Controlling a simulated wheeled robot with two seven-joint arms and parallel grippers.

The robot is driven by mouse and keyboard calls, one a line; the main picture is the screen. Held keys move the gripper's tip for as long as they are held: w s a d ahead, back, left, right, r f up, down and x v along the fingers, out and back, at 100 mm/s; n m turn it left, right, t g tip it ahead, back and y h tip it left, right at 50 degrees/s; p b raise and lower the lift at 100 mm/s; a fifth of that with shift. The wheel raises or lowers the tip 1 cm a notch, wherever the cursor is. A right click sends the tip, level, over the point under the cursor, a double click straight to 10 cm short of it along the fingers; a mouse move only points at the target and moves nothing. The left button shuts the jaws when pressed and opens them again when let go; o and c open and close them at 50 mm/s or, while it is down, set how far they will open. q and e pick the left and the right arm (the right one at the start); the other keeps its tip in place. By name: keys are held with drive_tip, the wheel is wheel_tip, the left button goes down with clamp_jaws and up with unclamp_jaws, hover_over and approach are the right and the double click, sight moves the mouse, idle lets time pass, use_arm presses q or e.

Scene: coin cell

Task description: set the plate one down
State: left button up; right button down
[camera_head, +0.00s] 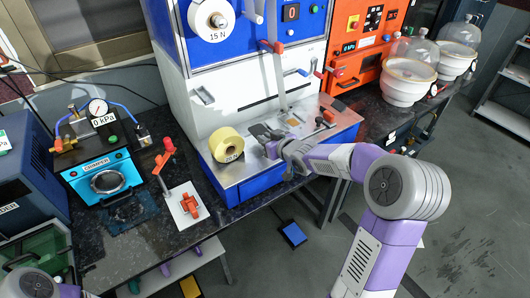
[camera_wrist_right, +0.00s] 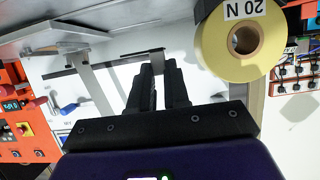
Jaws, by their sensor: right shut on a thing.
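My right gripper (camera_head: 268,140) is low over the metal top of the blue-based machine, just right of the yellow roll. In the right wrist view its black fingers (camera_wrist_right: 160,70) are close together. A thin dark edge (camera_wrist_right: 142,55) crosses at their tips; it looks like plate one, seen nearly edge-on and mostly hidden by the fingers. Whether it touches the metal top cannot be told. My left gripper is out of view.
The yellow roll (camera_head: 227,144) stands close to my right gripper; it also shows in the wrist view (camera_wrist_right: 215,45). The metal top (camera_head: 238,172) has some bare room in front. A crimper (camera_head: 98,178) stands left, and glass-domed vessels (camera_head: 409,78) stand right.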

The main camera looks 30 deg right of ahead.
wheel_tip(320, 180, down, 5)
drive_tip(key=shift+w+r+b, duration=0.1)
drive_tip(key=shift+b, duration=0.95)
drive_tip(key=shift+f, duration=0.3)
drive_tip(key=c, duration=1.1)
unclamp_jaws()
drive_tip(key=shift+r, duration=0.1)
drive_tip(key=shift+r, duration=0.1)
